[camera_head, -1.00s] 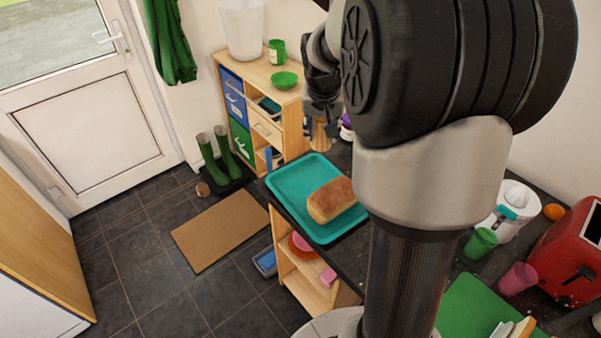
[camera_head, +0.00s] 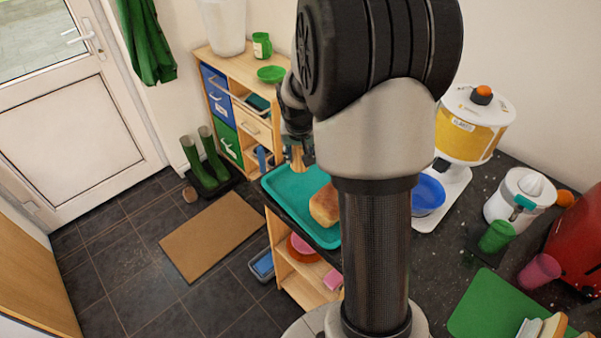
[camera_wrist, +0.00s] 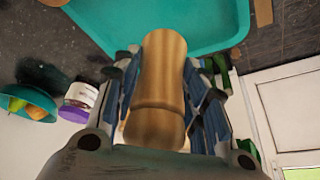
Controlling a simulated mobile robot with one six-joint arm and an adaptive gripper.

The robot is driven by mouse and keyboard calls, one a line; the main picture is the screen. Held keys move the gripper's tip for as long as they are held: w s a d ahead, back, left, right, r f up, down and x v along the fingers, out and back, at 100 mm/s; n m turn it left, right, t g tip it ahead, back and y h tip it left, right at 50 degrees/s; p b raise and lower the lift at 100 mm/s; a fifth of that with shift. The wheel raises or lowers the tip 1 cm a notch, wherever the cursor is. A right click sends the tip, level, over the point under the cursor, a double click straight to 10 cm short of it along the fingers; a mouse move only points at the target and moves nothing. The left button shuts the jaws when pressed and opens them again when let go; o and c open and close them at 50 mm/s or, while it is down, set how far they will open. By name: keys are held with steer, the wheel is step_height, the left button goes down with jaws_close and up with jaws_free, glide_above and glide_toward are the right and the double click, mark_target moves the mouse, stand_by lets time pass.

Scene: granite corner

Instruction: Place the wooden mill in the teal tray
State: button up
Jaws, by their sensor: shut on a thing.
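The wooden mill (camera_wrist: 160,85) is clasped between the fingers of my gripper (camera_wrist: 165,100) in the wrist view. In the head view my gripper (camera_head: 297,150) is at the far end of the teal tray (camera_head: 280,195), with the mill (camera_head: 298,160) hanging below it. The tray also shows beyond the mill in the wrist view (camera_wrist: 205,25). Whether the mill's end touches the tray, I cannot tell. A bread loaf (camera_head: 323,205) lies in the tray, partly hidden behind my arm.
The dark counter (camera_head: 440,255) holds a blue bowl (camera_head: 428,194), a dispenser (camera_head: 472,125), a white juicer (camera_head: 518,195), a green cup (camera_head: 496,236) and a green board (camera_head: 500,305). A wooden shelf unit (camera_head: 235,70) stands beyond the tray. The tray's left half looks clear.

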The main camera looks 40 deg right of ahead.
mark_target(300, 167)
steer(key=shift+f+b, duration=0.95)
steer(key=shift+f, duration=2)
steer(key=shift+f, duration=0.25)
steer(key=o, duration=1.2)
steer(key=shift+r, duration=0.1)
steer(key=shift+r, duration=0.1)
